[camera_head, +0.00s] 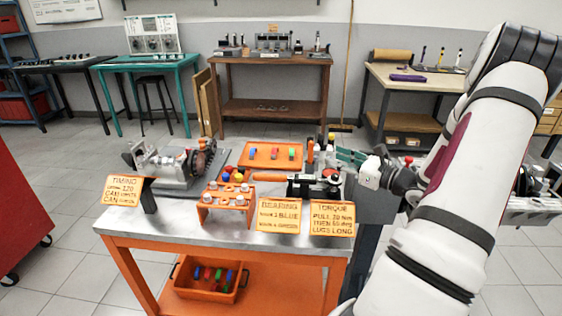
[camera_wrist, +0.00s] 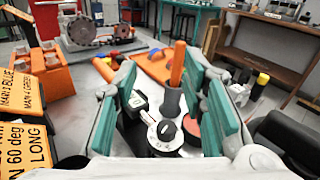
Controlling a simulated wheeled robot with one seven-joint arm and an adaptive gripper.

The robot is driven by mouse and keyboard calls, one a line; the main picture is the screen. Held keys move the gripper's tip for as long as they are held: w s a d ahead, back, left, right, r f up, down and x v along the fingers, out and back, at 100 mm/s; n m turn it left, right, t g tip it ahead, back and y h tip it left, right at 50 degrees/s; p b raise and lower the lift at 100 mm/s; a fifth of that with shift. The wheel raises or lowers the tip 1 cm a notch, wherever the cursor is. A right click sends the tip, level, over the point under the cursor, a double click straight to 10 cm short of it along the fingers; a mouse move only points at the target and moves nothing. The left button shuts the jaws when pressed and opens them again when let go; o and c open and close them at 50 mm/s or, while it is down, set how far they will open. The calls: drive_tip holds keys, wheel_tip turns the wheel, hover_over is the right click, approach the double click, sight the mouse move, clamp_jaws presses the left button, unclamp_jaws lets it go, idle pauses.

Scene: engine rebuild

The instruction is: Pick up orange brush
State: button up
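The orange brush seems to be the upright orange handle (camera_wrist: 178,65) in the wrist view, rising from a dark grey cylinder (camera_wrist: 172,100). In the head view it appears as a small upright orange shape (camera_head: 310,150) near the back right of the bench. No bristles are visible. My gripper (camera_head: 345,155), with teal fingers, is over the right side of the bench. In the wrist view the gripper (camera_wrist: 164,78) is open, with the handle showing between its fingers. I cannot tell the distance between them. Nothing is held.
A black device with a round dial (camera_wrist: 166,132) is low between the fingers. A yellow-topped bottle (camera_wrist: 263,78) stands right of them. An orange tray (camera_head: 246,160), an engine assembly (camera_head: 180,165) and a torque sign (camera_head: 332,218) share the bench.

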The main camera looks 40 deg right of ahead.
sight(311, 144)
drive_tip(key=shift+s+d+f+m+t+h, duration=0.1)
drive_tip(key=shift+d+f+m+t+h, duration=0.05)
drive_tip(key=shift+d+f+m+h, duration=0.4)
drive_tip(key=shift+s+d+f+m+t+h, duration=0.15)
drive_tip(key=shift+d+f+m+h, duration=0.2)
drive_tip(key=shift+d+m+h, duration=0.25)
drive_tip(key=shift+w+d+r, duration=0.1)
drive_tip(key=shift+w+r, duration=0.05)
drive_tip(key=shift+w, duration=3.2)
drive_tip(key=shift+w+d+r, duration=0.1)
drive_tip(key=shift+w, duration=3.25)
clamp_jaws()
